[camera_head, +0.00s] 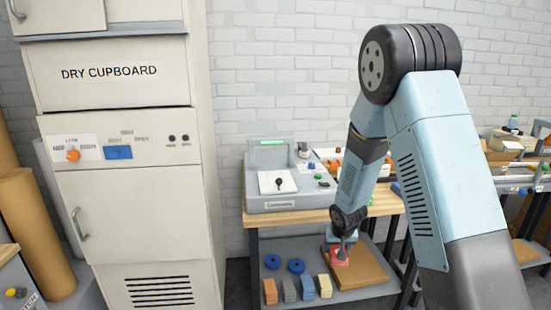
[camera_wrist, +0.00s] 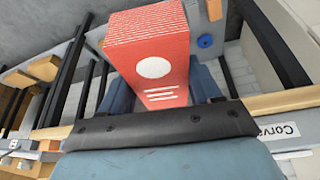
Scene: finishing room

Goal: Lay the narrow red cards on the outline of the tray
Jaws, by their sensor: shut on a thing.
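A stack of narrow red cards (camera_wrist: 152,55) with a white circle and white lines on its face fills the middle of the wrist view. My gripper (camera_wrist: 163,88) is shut on the stack, with blue fingers on both sides of it. In the head view my gripper (camera_head: 341,245) points down at the lower shelf, and the red cards (camera_head: 340,257) show beneath it, over a flat brown board (camera_head: 364,276). I cannot tell whether the cards touch the board. No tray outline can be made out.
The lower shelf (camera_head: 348,293) holds two blue rolls (camera_head: 296,265) and a row of orange, grey, blue and cream stacks (camera_head: 308,287). Above is a wooden worktop (camera_head: 283,218) with a grey machine (camera_head: 288,197). A dry cupboard (camera_head: 130,215) stands on the left.

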